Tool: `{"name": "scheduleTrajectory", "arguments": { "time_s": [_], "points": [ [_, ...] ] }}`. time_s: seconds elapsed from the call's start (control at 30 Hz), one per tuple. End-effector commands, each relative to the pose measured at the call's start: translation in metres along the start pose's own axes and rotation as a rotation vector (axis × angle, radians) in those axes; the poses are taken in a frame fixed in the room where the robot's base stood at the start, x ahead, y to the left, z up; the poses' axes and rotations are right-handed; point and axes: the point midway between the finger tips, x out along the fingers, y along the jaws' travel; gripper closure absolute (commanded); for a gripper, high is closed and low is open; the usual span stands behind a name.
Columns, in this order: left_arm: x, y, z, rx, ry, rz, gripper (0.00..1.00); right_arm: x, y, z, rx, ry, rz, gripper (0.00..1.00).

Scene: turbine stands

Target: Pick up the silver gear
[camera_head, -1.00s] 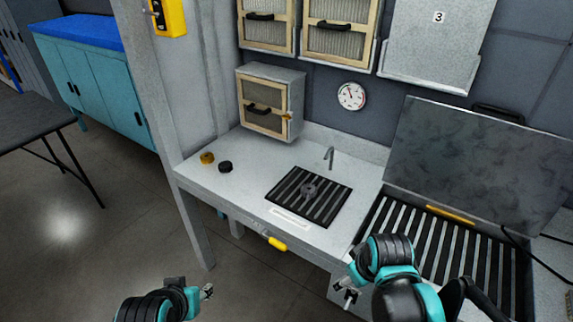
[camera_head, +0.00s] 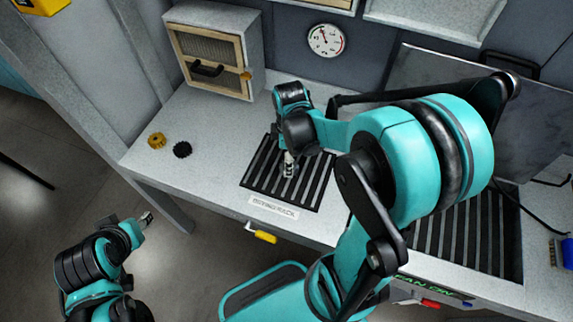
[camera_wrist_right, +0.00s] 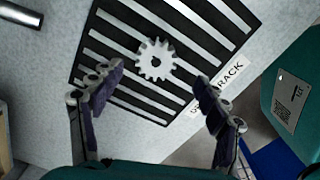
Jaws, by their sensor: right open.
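The silver gear (camera_wrist_right: 155,60) lies on the black slatted drying rack (camera_wrist_right: 112,75) in the right wrist view. My right gripper (camera_wrist_right: 157,105) is open there, with the gear just beyond and between its two fingers, not touching them. My left gripper (camera_head: 146,219) is off the table's front edge at the lower left, too small to tell whether open or shut.
A gold gear (camera_head: 157,140) and a black gear (camera_head: 182,149) lie at the table's left. A cabinet (camera_head: 213,50) stands behind them. A yellow handle (camera_head: 265,237) sticks out at the front edge. A larger slatted grill (camera_head: 470,240) is at the right.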

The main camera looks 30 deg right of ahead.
Motion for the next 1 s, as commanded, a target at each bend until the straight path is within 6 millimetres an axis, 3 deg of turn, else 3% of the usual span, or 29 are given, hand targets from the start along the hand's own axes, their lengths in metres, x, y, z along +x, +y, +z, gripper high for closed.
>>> {"name": "scheduleTrajectory", "arguments": {
  "time_s": [0.23, 0.57, 0.87, 1.0],
  "points": [
    [0.017, 0.0, 0.012, 0.0, 0.0, 0.0, 0.59, 0.04, 0.004, 0.002, 0.001, 0.0, 0.001, 0.25],
    [0.018, 0.0, 0.012, 0.0, 0.0, 0.0, 0.59, 0.046, 0.004, 0.001, 0.002, 0.0, 0.001, 0.25],
    [0.018, 0.0, 0.012, 0.0, 0.0, 0.0, 0.59, 0.046, 0.004, 0.001, 0.002, 0.0, 0.001, 1.0],
    [0.018, 0.0, 0.013, 0.0, 0.0, 0.0, 0.59, 0.046, 0.004, 0.001, 0.002, 0.0, 0.001, 1.0]
  ]
}}
